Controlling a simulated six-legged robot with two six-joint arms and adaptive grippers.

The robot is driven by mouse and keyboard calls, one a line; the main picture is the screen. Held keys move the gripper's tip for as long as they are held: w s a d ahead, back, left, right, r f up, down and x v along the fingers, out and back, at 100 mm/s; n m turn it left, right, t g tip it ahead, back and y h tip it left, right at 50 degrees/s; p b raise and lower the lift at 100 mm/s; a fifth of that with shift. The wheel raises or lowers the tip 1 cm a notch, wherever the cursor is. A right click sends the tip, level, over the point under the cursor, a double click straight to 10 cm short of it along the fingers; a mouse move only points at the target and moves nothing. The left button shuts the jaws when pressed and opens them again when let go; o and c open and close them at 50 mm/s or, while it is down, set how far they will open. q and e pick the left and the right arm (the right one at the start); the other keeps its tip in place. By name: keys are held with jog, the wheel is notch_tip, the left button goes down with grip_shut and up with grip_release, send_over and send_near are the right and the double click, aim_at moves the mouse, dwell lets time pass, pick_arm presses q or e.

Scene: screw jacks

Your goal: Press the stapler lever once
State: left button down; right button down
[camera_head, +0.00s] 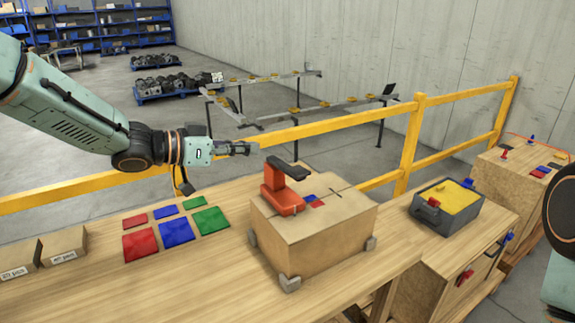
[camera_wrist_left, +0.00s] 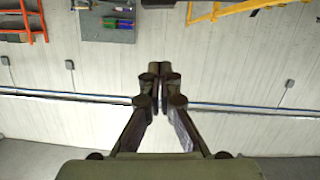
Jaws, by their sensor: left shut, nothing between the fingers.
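The stapler (camera_head: 282,195) is red-orange with a dark lever (camera_head: 288,168) on top. It stands on a cardboard box (camera_head: 320,230) on the wooden table, near the box's left side. My left gripper (camera_head: 252,148) comes in from the left and is shut and empty. In the head view it appears above and to the left of the lever, apart from it. In the left wrist view the fingers (camera_wrist_left: 158,82) are together with nothing between them, and the stapler does not show. My right gripper is not in view; only part of my right arm shows at the right edge.
Red, blue and green squares (camera_head: 177,231) lie on the table left of the box. Grey corner pieces (camera_head: 289,284) sit at the box's base. A grey bin with yellow contents (camera_head: 449,198) stands to the right. A yellow railing (camera_head: 330,126) runs behind the table.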

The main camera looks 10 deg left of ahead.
aim_at(285, 166)
pick_arm(q)
jog(key=w+d+f, duration=0.6)
jog(key=d, duration=0.1)
jog(key=shift+w+d+f, duration=0.2)
jog(key=shift+f, duration=0.05)
dwell(0.5)
jog(key=shift+d, duration=0.1)
